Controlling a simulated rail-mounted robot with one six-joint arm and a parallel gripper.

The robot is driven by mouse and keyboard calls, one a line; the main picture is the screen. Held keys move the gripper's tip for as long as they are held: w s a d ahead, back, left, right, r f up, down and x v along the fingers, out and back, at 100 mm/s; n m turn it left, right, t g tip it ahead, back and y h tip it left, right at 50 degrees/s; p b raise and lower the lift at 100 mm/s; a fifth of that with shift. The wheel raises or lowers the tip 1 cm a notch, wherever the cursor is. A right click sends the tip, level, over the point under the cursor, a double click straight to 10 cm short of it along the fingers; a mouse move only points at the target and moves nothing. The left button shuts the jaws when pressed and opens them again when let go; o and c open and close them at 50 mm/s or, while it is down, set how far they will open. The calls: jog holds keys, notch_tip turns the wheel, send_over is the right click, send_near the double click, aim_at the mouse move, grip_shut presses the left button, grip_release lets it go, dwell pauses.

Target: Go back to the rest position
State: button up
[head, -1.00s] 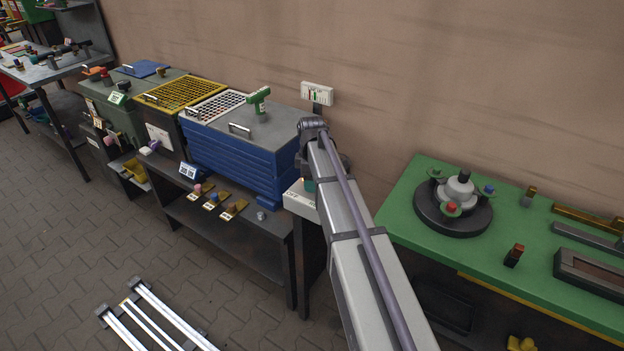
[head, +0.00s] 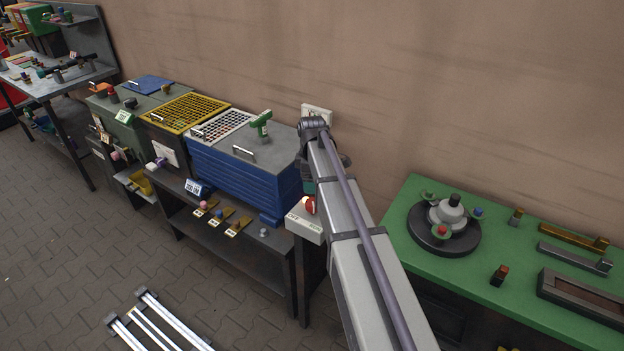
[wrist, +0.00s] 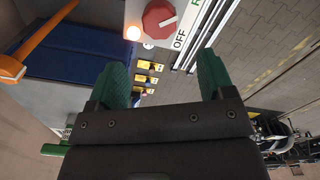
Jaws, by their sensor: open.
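My arm reaches up through the middle of the head view. My gripper shows in the wrist view (wrist: 164,80) with its two green fingers spread apart and nothing between them. In the head view the gripper is mostly hidden behind my arm. A white switch box (head: 304,226) with a red rotary knob (head: 309,205) stands just left of my arm. In the wrist view the red knob (wrist: 160,17) lies beyond the fingertips, apart from them, beside an "OFF" label and a lit orange lamp (wrist: 132,32).
A blue bin stack (head: 240,176) with a grey lid and green-handled tool (head: 262,124) stands left of my arm. A green workbench (head: 395,225) with a round black fixture (head: 444,236) is on the right. A wall box (head: 317,112) is behind the arm tip. Metal rails (head: 170,320) lie on the floor.

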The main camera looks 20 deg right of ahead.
jog(key=shift+r, duration=0.4)
jog(key=s+a+m, duration=0.6)
jog(key=s+a, duration=0.1)
jog(key=s, duration=0.4)
jog(key=s+a+m, duration=0.6)
jog(key=s+a, duration=0.1)
jog(key=s, duration=0.5)
jog(key=shift+s, duration=0.1)
